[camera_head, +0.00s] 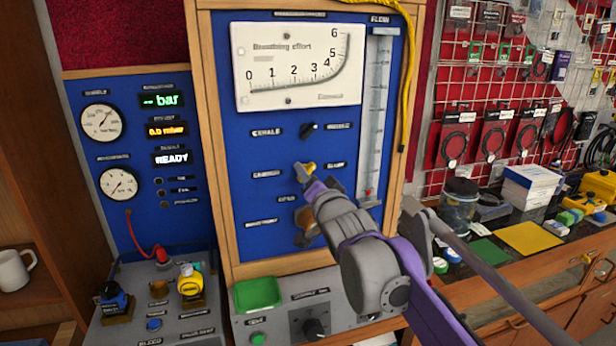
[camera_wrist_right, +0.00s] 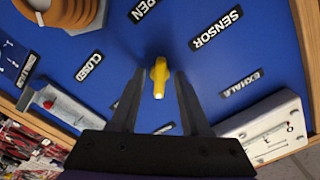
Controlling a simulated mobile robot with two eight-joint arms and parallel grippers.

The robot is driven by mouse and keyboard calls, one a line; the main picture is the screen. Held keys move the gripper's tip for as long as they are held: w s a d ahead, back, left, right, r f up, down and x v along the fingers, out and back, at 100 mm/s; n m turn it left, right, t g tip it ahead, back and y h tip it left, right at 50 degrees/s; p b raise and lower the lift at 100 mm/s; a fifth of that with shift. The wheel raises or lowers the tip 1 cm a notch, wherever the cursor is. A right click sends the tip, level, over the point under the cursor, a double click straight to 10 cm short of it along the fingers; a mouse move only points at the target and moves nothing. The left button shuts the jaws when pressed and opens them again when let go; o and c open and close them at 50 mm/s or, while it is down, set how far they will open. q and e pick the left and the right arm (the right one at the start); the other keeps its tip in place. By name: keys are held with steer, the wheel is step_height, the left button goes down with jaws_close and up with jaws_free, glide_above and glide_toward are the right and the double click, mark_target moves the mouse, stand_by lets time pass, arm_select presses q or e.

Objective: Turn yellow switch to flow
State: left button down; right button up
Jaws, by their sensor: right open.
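The yellow switch (camera_head: 304,168) is a small lever on the blue panel, below a black knob (camera_head: 308,130). My right gripper (camera_head: 312,186) is close to it, just below and to the right in the head view. In the right wrist view, the yellow switch (camera_wrist_right: 159,77) shows between the two spread fingers of the right gripper (camera_wrist_right: 157,88), with a gap on each side. I cannot tell how far the fingertips are from the panel. The small labels beside the switch are partly unreadable; one in the wrist view reads SENSOR. My left gripper is not in view.
The breathing effort gauge (camera_head: 296,65) is above the switch, and a flow tube (camera_head: 376,110) stands to its right. A copper-coloured fitting (camera_head: 305,225) sticks out just below the right gripper, and it also shows in the wrist view (camera_wrist_right: 65,14). A green tray (camera_head: 257,293) sits below.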

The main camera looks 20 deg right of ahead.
steer(key=s+b, duration=0.1)
steer(key=s, duration=0.9)
steer(key=shift+s+d, duration=0.2)
steer(key=shift+s, duration=0.15)
steer(key=s+f+n+g, duration=0.3)
steer(key=s+f, duration=0.5)
steer(key=f, duration=0.4)
steer(key=s+f+n+g+p, duration=0.1)
steer(key=s+f+n+g, duration=0.2)
steer(key=s+f+g, duration=0.2)
steer(key=s+f+n+g+p, duration=0.1)
steer(key=s+f+g, duration=0.3)
steer(key=s+f, duration=0.8)
step_height(320, 180, down, 8)
steer(key=shift+n+g+h, duration=0.3)
steer(key=shift+n, duration=0.6)
steer(key=shift+w+d, duration=0.1)
